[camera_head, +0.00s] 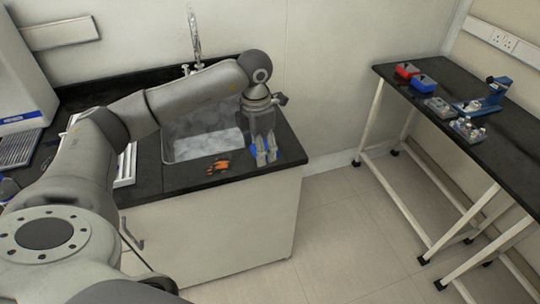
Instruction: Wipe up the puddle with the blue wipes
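The puddle (218,167) looks like an irregular orange patch on the black counter, in front of the sink. The blue wipes (254,150) are a small blue patch near the counter's right end, to the right of the puddle. My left gripper (266,158) points down right at the blue wipes, in front of them and hiding most of them. Its two fingers stand close together; whether they grip the wipes or only stand over them cannot be told. My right gripper is out of view.
The sink (203,147) with a tall tap (194,40) lies behind the puddle. A white rack (126,165) stands left of it. A separate table (490,150) at the right holds a red box (407,70), a blue box (424,83) and blue equipment (484,101). Open floor lies between.

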